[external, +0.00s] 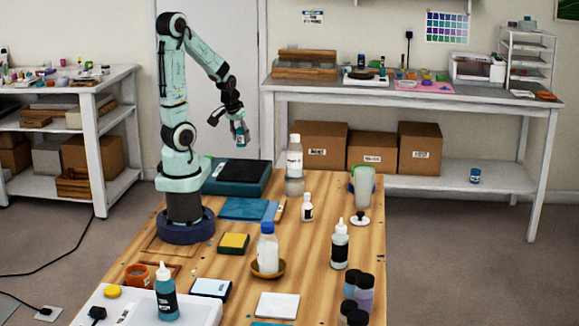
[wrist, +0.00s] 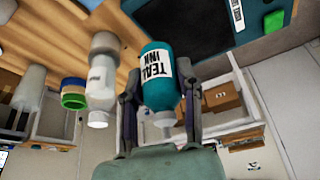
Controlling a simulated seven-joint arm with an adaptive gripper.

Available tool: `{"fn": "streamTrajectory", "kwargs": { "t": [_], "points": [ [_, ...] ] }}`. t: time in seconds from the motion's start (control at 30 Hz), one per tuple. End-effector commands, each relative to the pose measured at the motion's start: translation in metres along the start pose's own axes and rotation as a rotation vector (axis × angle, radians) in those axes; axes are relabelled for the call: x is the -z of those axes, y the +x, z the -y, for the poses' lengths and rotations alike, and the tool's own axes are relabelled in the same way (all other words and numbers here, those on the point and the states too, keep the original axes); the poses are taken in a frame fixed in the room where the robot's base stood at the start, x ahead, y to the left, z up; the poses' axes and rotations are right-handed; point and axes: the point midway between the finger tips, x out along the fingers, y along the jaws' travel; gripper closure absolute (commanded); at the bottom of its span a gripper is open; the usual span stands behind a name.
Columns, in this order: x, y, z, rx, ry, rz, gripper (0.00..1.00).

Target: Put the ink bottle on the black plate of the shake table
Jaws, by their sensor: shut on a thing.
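The teal ink bottle (wrist: 158,60), labelled TEAL INK with a pale nozzle, is in my gripper (wrist: 158,85) in the wrist view, one finger on each side. In the external view, my gripper (external: 240,122) holds the bottle (external: 241,137) in the air, above and beyond the shake table. The shake table (external: 222,187) is a dark teal box at the back of the wooden table. Its black plate (external: 239,168) lies on top and looks empty. The plate also shows at the top of the wrist view (wrist: 190,22), apart from the bottle.
A tall white-capped bottle (external: 294,157) stands just right of the shake table. A blue mat (external: 244,209) lies in front of it. Another teal bottle (external: 166,290) stands at the front left. Several other bottles stand along the right side of the wooden table.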

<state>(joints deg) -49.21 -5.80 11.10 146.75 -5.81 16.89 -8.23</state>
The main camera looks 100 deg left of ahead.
Motion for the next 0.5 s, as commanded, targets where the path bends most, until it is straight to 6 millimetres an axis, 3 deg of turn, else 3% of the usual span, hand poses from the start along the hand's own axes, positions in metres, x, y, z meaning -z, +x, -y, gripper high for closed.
{"fn": "streamTrajectory", "kwargs": {
  "t": [0.03, 0.1, 0.27, 0.5],
  "points": [
    [0.003, -0.004, 0.017, 0.022, -0.060, -0.006, 0.97],
    [0.006, -0.006, 0.031, 0.043, -0.109, -0.004, 0.97],
    [0.012, -0.002, 0.044, 0.064, -0.154, 0.000, 0.97],
    [0.053, 0.044, 0.048, 0.067, -0.155, 0.003, 0.97]
  ]
}}
